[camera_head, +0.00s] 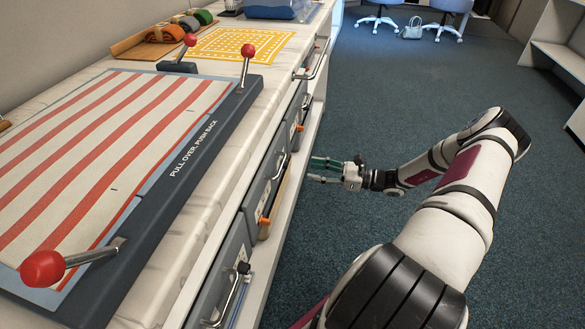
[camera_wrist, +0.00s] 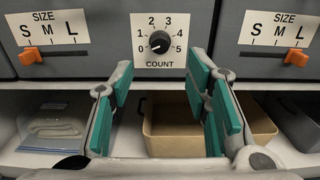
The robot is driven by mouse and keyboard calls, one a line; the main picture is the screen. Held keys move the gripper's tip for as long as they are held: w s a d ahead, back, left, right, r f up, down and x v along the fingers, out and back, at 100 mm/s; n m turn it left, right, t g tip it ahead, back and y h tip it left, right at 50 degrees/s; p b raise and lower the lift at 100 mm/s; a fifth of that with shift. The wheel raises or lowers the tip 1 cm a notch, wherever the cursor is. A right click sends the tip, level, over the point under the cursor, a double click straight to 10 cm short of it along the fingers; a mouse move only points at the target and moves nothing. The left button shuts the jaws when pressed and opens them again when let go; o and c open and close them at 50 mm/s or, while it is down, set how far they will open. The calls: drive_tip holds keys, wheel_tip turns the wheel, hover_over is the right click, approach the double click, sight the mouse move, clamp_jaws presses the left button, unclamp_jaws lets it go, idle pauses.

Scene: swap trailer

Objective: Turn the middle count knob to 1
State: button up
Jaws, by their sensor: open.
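The count knob (camera_wrist: 160,42) is a small black round dial on a white plate marked 0 to 5, with COUNT below it, at the top centre of the wrist view. Its light mark seems to point to the lower left, near 0, but it is small. My gripper (camera_wrist: 161,82) is open, its two teal-padded fingers spread below and to either side of the knob, touching nothing. In the head view my gripper (camera_head: 315,170) is beside the cabinet front, with a gap to it. The knob cannot be made out there.
Orange size sliders (camera_wrist: 31,56) and (camera_wrist: 297,57) flank the count plate. Below it, a shelf holds a tan bin (camera_wrist: 255,130) and a clear bag (camera_wrist: 52,127). The counter (camera_head: 165,275) above carries a striped board with red-knobbed levers.

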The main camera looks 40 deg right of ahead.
sight(285, 165)
drive_tip(key=b+x, duration=0.1)
drive_tip(key=x, duration=0.7)
clamp_jaws()
